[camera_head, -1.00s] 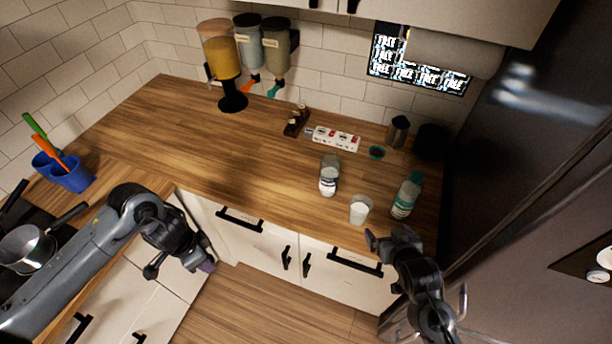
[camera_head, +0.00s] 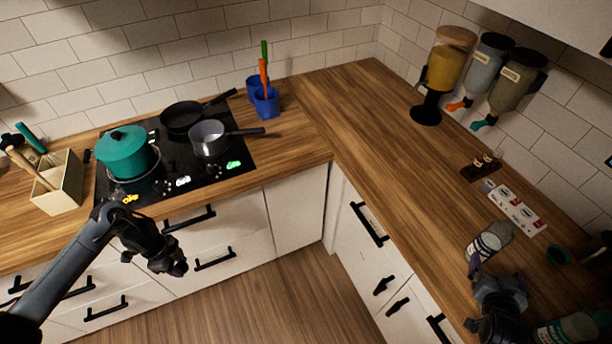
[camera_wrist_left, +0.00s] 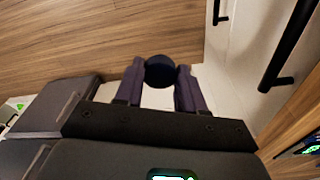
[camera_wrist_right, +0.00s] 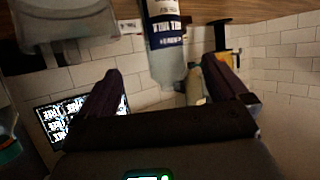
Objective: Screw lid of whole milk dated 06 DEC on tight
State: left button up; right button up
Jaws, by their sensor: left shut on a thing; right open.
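A milk bottle (camera_head: 490,242) with a dark label band stands on the right counter. It also shows upside down in the right wrist view (camera_wrist_right: 163,40); its label is only partly legible and I cannot read a date. My right gripper (camera_head: 476,268) is open right beside the bottle. In the right wrist view its fingers (camera_wrist_right: 162,72) are spread to either side of the bottle's upper part, not closed on it. My left gripper (camera_head: 178,265) is in front of the drawers below the stove. In the left wrist view its fingers (camera_wrist_left: 160,75) are shut on a round dark blue lid (camera_wrist_left: 160,70).
A teal-labelled bottle (camera_head: 562,331) stands near the right gripper. A white pill organizer (camera_head: 514,207), a small dark rack (camera_head: 482,168) and dispensers (camera_head: 445,70) are farther back. A stove (camera_head: 190,180) holds a teal pot (camera_head: 125,152) and pans. The middle counter is clear.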

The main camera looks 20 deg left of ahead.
aim_at(506, 227)
jog(key=shift+w+a, duration=0.1)
jog(key=shift+w, duration=0.3)
jog(key=shift+x, duration=3.4)
jog(key=shift+r, duration=0.1)
jog(key=shift+x, duration=2.6)
jog(key=shift+r, duration=0.1)
jog(key=shift+c, duration=0.2)
jog(key=shift+w, duration=0.1)
jog(key=c, duration=1.4)
jog(key=shift+o, duration=0.2)
jog(key=shift+r, duration=0.3)
jog(key=shift+r, duration=4.7)
